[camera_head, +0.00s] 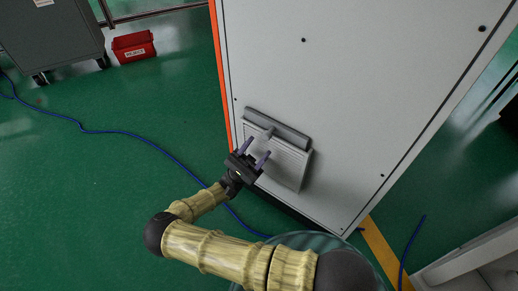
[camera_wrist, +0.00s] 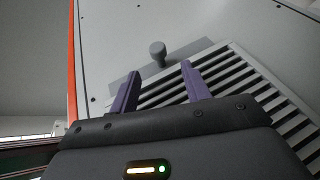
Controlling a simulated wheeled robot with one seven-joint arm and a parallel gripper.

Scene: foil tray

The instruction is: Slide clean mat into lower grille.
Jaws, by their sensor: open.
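The lower grille (camera_head: 288,165) is a pale louvred panel low on the white cabinet's face; its dark slots show in the wrist view (camera_wrist: 250,85). A grey bar (camera_head: 292,136) with a round-ended knob (camera_head: 268,132) lies along its top edge. The knob (camera_wrist: 157,52) also stands out from the grey strip (camera_wrist: 196,45) in the wrist view. I cannot tell whether this bar is part of the clean mat or of the grille; no separate mat shows. My gripper (camera_head: 257,148) is open and empty in front of the grille. In the wrist view its purple fingers (camera_wrist: 159,72) point toward the knob, apart from it.
The white cabinet (camera_head: 340,70) has an orange edge strip (camera_head: 222,75) at left. A dark wheeled cart (camera_head: 50,35) and a red bin (camera_head: 133,47) stand at upper left. A blue cable (camera_head: 130,133) crosses the green floor (camera_head: 80,200), which is otherwise largely clear at left.

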